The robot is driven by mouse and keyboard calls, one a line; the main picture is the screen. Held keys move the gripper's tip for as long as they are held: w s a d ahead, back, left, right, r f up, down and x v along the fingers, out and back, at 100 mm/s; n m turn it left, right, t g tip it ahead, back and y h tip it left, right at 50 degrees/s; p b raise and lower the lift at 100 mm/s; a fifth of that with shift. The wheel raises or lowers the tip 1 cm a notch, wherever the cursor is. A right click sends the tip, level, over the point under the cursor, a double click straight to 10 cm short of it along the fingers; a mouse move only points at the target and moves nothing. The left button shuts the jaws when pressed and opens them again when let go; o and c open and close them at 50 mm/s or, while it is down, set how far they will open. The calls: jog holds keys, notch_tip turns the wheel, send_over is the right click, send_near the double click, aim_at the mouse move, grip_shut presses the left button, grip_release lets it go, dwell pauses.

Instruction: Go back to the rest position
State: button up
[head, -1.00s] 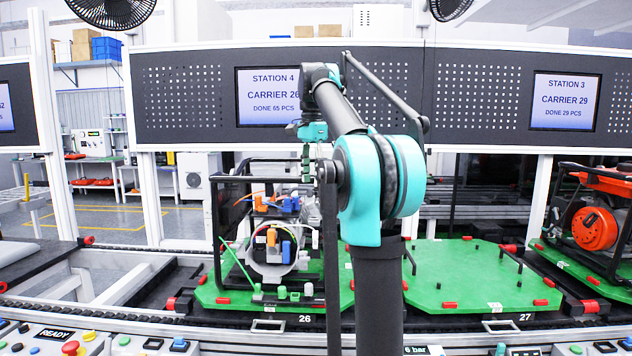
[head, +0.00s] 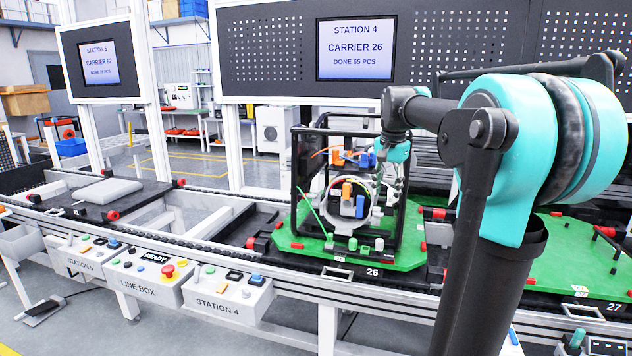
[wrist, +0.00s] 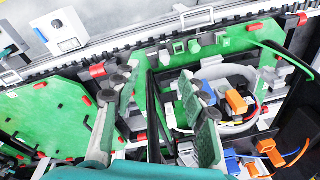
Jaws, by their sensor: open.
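My gripper shows in the wrist view (wrist: 160,120) with its two green-padded fingers spread apart and nothing between the pads that I can make out as held. Below it lies the green carrier 26 (wrist: 255,32) with its black-framed assembly. In the head view my gripper is mostly hidden behind the frame and my own arm. The black frame (head: 293,190), with orange and blue connectors and a grey round housing inside, stands upright on the green carrier plate 26 (head: 310,252). I cannot tell whether the gripper touches the frame.
Carrier 27 (head: 575,265) sits bare of a frame at the right. A grey pad (head: 107,191) lies on the line at the left. Control boxes (head: 228,297) line the front edge. Station screens (head: 355,48) hang above the conveyor.

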jog(key=s+a+f+n+t, duration=0.1)
jog(key=s+f+n, duration=0.3)
jog(key=s+f, duration=0.8)
jog(key=s+a+f+n+t, duration=0.1)
jog(key=s+f+n, duration=0.4)
jog(key=s+f, duration=0.8)
notch_tip(320, 180, down, 5)
jog(key=shift+a+f, duration=0.1)
jog(key=shift+a, duration=0.35)
